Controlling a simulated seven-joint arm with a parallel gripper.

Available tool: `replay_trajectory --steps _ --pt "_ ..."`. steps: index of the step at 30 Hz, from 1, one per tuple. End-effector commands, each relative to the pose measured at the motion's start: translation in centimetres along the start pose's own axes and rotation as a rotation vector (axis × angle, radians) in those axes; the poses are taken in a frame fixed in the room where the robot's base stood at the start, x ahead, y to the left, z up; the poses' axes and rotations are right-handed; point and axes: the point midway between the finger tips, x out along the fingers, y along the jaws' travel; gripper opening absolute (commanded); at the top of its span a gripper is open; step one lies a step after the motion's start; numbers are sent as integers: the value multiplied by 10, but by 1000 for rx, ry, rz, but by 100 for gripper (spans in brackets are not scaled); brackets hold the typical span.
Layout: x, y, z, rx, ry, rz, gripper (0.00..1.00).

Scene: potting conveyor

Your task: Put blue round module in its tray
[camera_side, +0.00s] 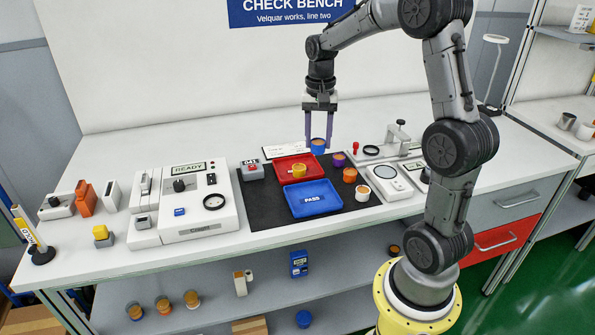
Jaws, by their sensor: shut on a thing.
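My gripper (318,138) is shut on the blue round module (318,149), which has an orange-tan top. The module is between the fingertips, behind and to the right of the trays; I cannot tell whether it touches the surface below. The blue tray (300,213), marked PASS, lies on the dark mat and looks empty.
A tester marked READY (199,205) stands left of the mat (263,220). A scale-like device (388,184) and a clamp stand (398,138) are at right.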

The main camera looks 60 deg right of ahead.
Motion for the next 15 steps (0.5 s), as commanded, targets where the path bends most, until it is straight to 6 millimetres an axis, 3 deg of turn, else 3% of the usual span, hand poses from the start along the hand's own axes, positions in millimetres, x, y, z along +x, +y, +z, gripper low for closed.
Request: replay_trajectory --steps 5,15 --pt "5 5 -15 33 -3 2 0" --pt "36 -32 -72 33 -3 2 0"
